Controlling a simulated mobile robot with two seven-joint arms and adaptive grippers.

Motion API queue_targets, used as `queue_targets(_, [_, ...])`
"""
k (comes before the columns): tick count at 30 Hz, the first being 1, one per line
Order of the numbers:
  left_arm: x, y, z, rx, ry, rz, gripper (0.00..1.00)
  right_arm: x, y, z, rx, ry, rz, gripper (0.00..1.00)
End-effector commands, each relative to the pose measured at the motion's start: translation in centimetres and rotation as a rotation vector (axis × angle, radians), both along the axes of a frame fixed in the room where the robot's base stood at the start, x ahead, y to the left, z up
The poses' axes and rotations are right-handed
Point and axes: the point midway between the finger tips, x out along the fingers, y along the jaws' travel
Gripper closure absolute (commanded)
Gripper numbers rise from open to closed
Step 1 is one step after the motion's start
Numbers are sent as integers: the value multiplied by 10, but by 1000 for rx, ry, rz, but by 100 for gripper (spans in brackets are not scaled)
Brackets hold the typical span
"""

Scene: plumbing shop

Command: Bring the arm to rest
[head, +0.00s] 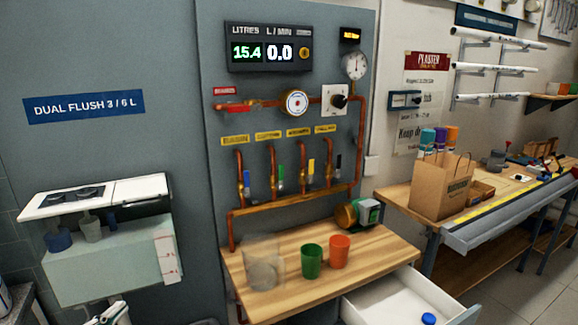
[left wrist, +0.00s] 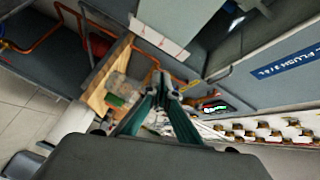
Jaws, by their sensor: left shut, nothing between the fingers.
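My left gripper (head: 114,314) shows only in part at the bottom left edge of the head view, below the pale green cistern (head: 105,265). In the left wrist view its two fingers (left wrist: 162,82) come together at the tips, shut and empty. That view is tilted, with the wooden bench and pipes beyond the fingers. My right gripper is in neither view.
A wooden bench (head: 330,278) holds a clear container (head: 262,265), a green cup (head: 311,262) and an orange cup (head: 340,251). An open white drawer (head: 395,303) with a blue cap (head: 429,319) juts out below. Copper pipes (head: 232,210) run up the panel.

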Motion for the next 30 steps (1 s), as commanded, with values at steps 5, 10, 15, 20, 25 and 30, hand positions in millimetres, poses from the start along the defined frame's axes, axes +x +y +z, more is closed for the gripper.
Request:
queue_targets(5, [-41, -44, -113, -323, 215, 89, 100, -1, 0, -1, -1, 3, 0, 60])
queue_targets(10, [-87, -110, -197, -609, 405, 167, 100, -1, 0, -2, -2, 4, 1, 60])
queue_targets(15, [-126, -178, -246, -832, 550, 226, 100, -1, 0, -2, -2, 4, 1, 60])
queue_targets(20, [-145, -216, -264, -939, 621, 254, 100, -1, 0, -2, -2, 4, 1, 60])
queue_targets(25, [-150, -225, -268, -964, 639, 260, 100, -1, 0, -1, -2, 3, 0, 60])
queue_targets(30, [-150, -224, -268, -962, 638, 260, 100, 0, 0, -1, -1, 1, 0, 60])
